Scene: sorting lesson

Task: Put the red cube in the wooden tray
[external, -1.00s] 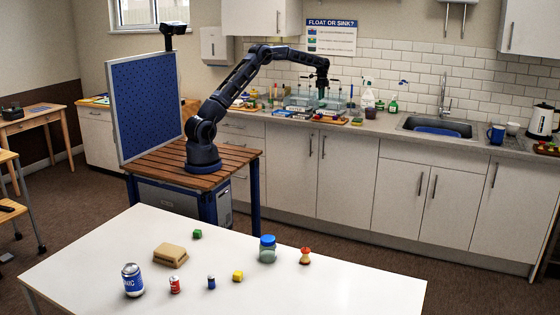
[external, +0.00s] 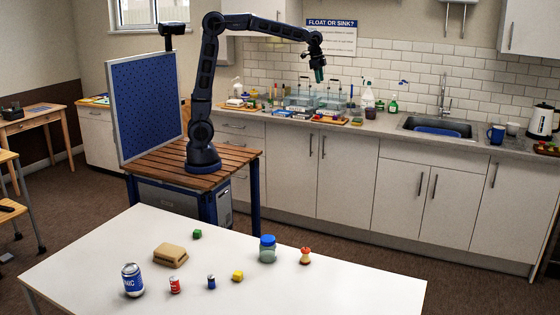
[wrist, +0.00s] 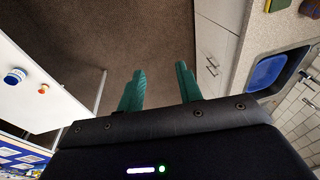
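My gripper (external: 319,76) hangs in the air above the counter, pointing down. In the wrist view its two green fingers (wrist: 158,68) are apart, with nothing between them and only the brown floor behind. I cannot make out the red cube in any view. Small trays and boards stand on the back counter, one at the left (external: 236,104) and one farther right (external: 327,119). They are too small to tell which is the wooden tray or what lies in them.
Clear tubs (external: 300,102) with upright rods stand on the counter below my gripper. A sink (external: 437,127) with a blue basin lies to the right. The white front table (external: 330,290) holds cans, a blue-lidded jar (external: 267,250), a sandwich-like block and small coloured items.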

